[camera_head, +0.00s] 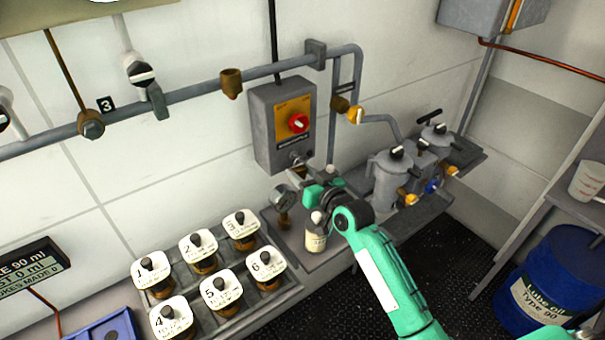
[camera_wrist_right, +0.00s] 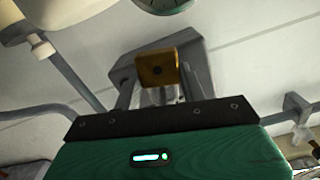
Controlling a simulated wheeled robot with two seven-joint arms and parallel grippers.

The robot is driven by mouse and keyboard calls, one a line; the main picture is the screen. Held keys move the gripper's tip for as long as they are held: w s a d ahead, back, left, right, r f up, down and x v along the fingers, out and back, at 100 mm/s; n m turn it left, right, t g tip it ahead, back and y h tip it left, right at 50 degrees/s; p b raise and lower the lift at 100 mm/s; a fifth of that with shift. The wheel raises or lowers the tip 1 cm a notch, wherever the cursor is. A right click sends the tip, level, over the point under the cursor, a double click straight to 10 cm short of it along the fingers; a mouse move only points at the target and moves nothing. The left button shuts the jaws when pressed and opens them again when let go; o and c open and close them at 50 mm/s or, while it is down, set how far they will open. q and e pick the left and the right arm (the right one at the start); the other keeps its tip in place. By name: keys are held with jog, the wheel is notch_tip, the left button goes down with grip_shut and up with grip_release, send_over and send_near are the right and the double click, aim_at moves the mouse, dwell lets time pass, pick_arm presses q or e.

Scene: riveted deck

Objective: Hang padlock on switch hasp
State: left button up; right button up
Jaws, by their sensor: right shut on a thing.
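The switch box (camera_head: 283,122) is grey, with a red knob on a yellow plate, and is fixed to the wall in the head view. The hasp area (camera_head: 298,157) is at its lower front edge. My right gripper (camera_head: 304,174) is just below it, shut on the padlock. In the right wrist view the padlock (camera_wrist_right: 158,68) shows as a brass block with a small dark spot, between the fingers and in front of a grey box-like shape. In the head view the padlock is mostly hidden. I cannot tell whether its shackle touches or passes through the hasp. My left gripper is not in view.
Pipes (camera_head: 190,92) run along the wall beside the switch box. Grey filter housings (camera_head: 390,178) stand to the right. Several numbered jars (camera_head: 201,254) fill a rack at the lower left.

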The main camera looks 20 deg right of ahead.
jog(key=o, duration=1.1)
